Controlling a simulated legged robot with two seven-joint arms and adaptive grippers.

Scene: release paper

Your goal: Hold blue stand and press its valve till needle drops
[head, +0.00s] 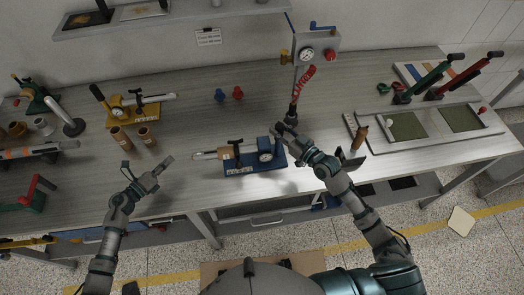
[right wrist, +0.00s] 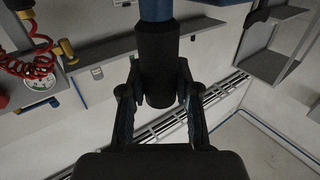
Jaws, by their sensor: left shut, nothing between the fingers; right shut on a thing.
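The blue stand (head: 254,163) lies on the grey table in front of me, with a round dark gauge (head: 266,155), a pale and tan cylinder at its left and a small black T-shaped valve (head: 236,143) on top. My right gripper (head: 282,133) is at the stand's right end. In the right wrist view my right gripper (right wrist: 158,100) is shut on a black grip (right wrist: 157,60) with a blue shaft; it appears to be the stand's handle. My left gripper (head: 166,161) is shut and empty, left of the stand and apart from it. The needle is too small to read.
A yellow stand (head: 130,114) and brown cylinders (head: 121,136) stand at the left. A gauge box (head: 309,51) with a red coiled hose (head: 304,79) hangs behind. Table between left gripper and stand is clear.

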